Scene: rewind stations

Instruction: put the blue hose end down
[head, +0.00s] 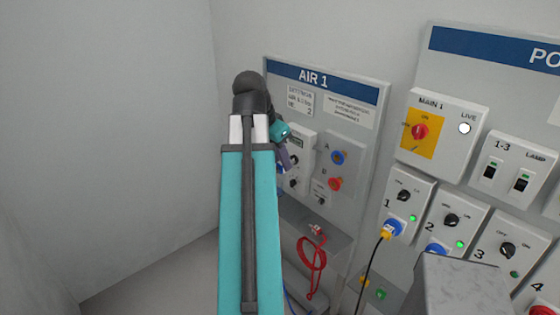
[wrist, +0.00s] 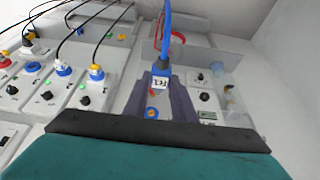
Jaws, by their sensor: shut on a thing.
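The blue hose end (wrist: 160,78) carries a white label and sits between the purple fingers of my gripper (wrist: 163,92) in the wrist view. The gripper is shut on it. The blue hose runs from it toward the top of that view. In the head view my gripper (head: 286,153) is mostly hidden behind my arm, in front of the AIR 1 panel (head: 372,96). The panel has a blue port A (head: 338,157) and a red port B (head: 335,184). The held end's exact distance from the panel is unclear.
To the right stands a power panel with a MAIN 1 switch (head: 420,131) and a plugged black cable (head: 371,268). A grey block (head: 460,285) stands at the lower right. The left is bare wall.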

